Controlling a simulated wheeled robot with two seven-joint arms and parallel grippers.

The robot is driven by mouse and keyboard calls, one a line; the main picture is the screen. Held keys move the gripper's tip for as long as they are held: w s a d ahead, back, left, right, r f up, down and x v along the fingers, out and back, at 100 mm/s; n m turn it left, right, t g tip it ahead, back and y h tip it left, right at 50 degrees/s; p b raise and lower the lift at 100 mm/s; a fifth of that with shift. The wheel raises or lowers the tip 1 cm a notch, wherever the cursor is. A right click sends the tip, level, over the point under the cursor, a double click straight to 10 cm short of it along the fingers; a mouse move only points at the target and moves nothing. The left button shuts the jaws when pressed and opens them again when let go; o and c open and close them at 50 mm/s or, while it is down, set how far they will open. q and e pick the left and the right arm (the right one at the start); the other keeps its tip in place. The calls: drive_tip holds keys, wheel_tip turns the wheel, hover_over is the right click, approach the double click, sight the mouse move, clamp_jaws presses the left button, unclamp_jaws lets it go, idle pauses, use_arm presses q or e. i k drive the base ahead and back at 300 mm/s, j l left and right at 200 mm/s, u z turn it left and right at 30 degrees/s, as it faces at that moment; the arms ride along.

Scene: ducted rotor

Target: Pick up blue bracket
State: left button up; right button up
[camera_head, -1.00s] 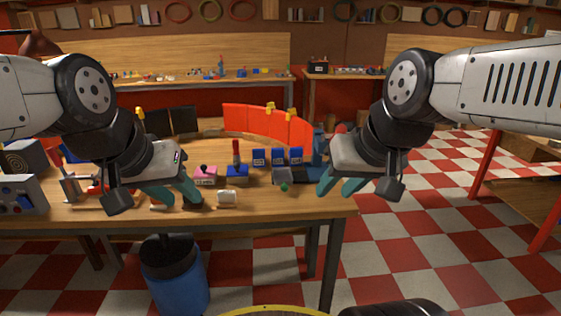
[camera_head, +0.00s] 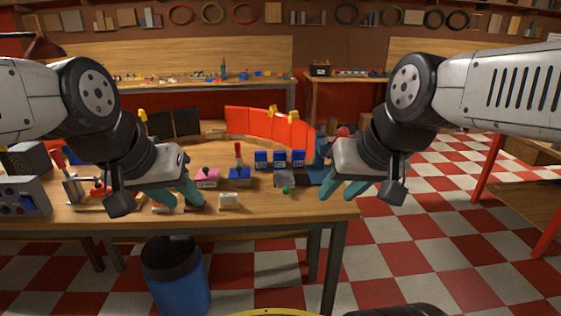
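A dark blue upright piece (camera_head: 321,153), possibly the blue bracket, stands near the right end of the workbench, just left of my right gripper and partly hidden by it. Its exact shape is hard to make out. Several small blue blocks (camera_head: 279,159) stand in a row to its left. My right gripper (camera_head: 341,194) has its teal fingers apart and empty, over the bench's right end. My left gripper (camera_head: 176,202) also has its fingers apart with nothing visible between them, over the bench's front left. Neither gripper clearly touches anything.
On the workbench (camera_head: 290,214) are a pink block (camera_head: 207,178), a blue block with a red knob (camera_head: 238,175), a white piece (camera_head: 229,200) and a green ball (camera_head: 287,190). Red panels (camera_head: 262,124) stand behind. A blue bin (camera_head: 177,280) sits below. Floor at right is clear.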

sight(279, 156)
drive_tip(key=i+u, duration=0.25)
drive_tip(key=i, duration=0.4)
drive_tip(key=i+l+u, duration=0.1)
drive_tip(key=i+u, duration=0.15)
drive_tip(key=i, duration=0.4)
